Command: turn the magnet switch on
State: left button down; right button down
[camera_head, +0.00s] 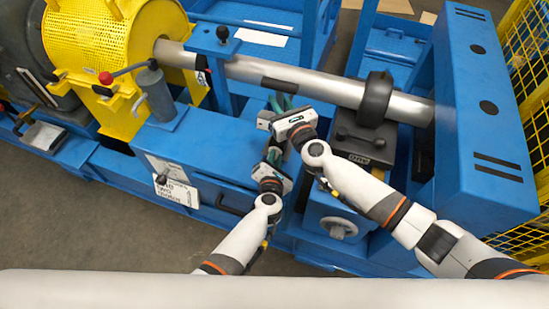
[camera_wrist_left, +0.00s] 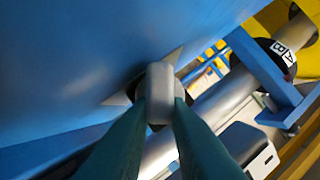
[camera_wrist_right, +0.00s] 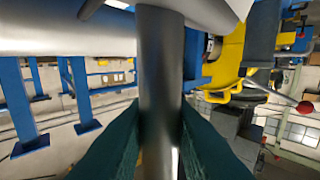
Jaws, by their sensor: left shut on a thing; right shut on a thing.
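My left gripper (camera_head: 272,155) is at the front of the blue machine, below my right gripper in the head view. In the left wrist view its teal fingers (camera_wrist_left: 160,115) are shut on a light grey block-shaped knob (camera_wrist_left: 160,88). The knob sits against a blue face, with a dark round part and a pale pointed plate behind it; I take it for the magnet switch, but no marking shows. My right gripper (camera_head: 278,106) is just below the long shaft. In the right wrist view its fingers (camera_wrist_right: 160,120) are shut around a dark grey cylindrical post (camera_wrist_right: 160,60).
The silver shaft (camera_head: 320,85) runs across behind both grippers and carries a thick black ring (camera_head: 376,98). A yellow perforated guard (camera_head: 95,35) stands at left, with a red-knobbed lever (camera_head: 106,78). A tall blue housing (camera_head: 485,120) is at right. A white sign (camera_head: 177,190) hangs in front.

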pick_arm(q)
jog(key=shift+f, duration=0.1)
dwell(0.3)
jog(key=c, duration=1.4)
grip_release()
jog(key=shift+o, duration=0.2)
jog(key=v, duration=1.2)
jog(key=shift+c, duration=0.6)
